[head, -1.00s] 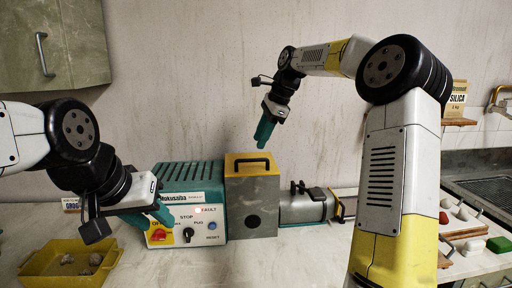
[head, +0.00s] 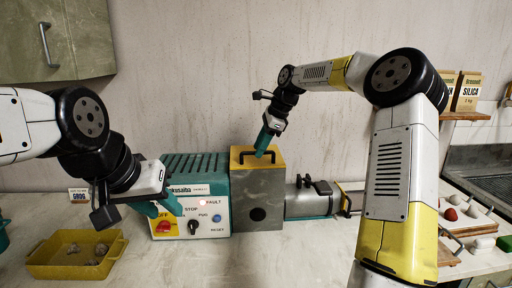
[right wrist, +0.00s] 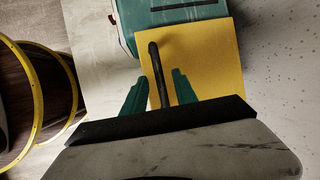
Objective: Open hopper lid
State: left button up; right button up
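The hopper is a grey metal box (head: 255,205) with a yellow lid (head: 272,158), which lies closed on top. The lid's black bar handle (head: 258,153) stands up from it. My right gripper (head: 263,142) is above the lid, pointing down at the handle. In the right wrist view the green fingertips of my right gripper (right wrist: 158,90) are apart, with the handle (right wrist: 158,75) running between them. I cannot tell whether they touch it. My left gripper (head: 165,206) is in front of the teal machine (head: 212,170), near its red switch. Its green fingers look apart.
A silver cylinder (head: 308,200) joins the hopper's right side. A yellow tray (head: 75,258) with several clay lumps is at the front left. Shelves with a silica box (head: 467,92) and small items stand at the right. The front middle bench is clear.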

grip_shut()
dwell(1.3)
